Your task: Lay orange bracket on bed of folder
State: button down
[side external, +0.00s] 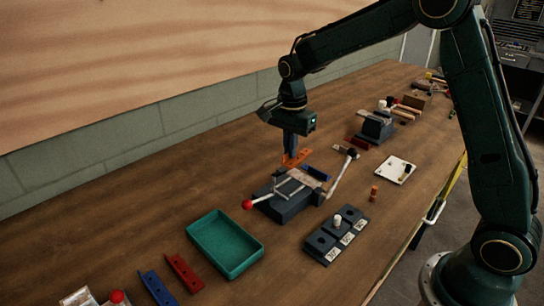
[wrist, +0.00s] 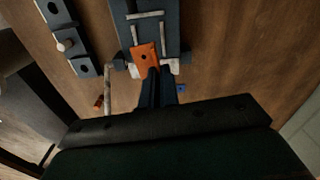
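The orange bracket (side external: 296,158) is a flat plate with holes. It is between the fingertips of my gripper (side external: 291,154), which is shut on its near end in the wrist view (wrist: 157,74). The bracket (wrist: 146,56) overlaps the end of the folder there. The folder (side external: 284,207) is a dark block with pale bars over its bed and a lever with a red ball at its left. It also shows at the top of the wrist view (wrist: 172,38). In the side view the bracket appears just above the folder's back edge; I cannot tell whether it touches.
A green tray (side external: 256,256) is left of the folder, with red (side external: 184,272) and blue (side external: 157,289) strips beside it. A dark block with a white peg (side external: 322,251) is in front. A white plate (side external: 391,174) and another dark device (side external: 377,126) lie to the right.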

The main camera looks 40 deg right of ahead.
aim_at(287, 161)
jog(key=shift+s+a+f+m, duration=0.15)
jog(key=shift+a+f+m, duration=0.15)
jog(key=shift+a+m, duration=0.4)
jog(key=shift+f, duration=0.15)
jog(key=shift+f, duration=2.65)
jog(key=shift+f, duration=0.7)
jog(key=c, duration=1.6)
grip_release()
jog(key=shift+r, duration=0.15)
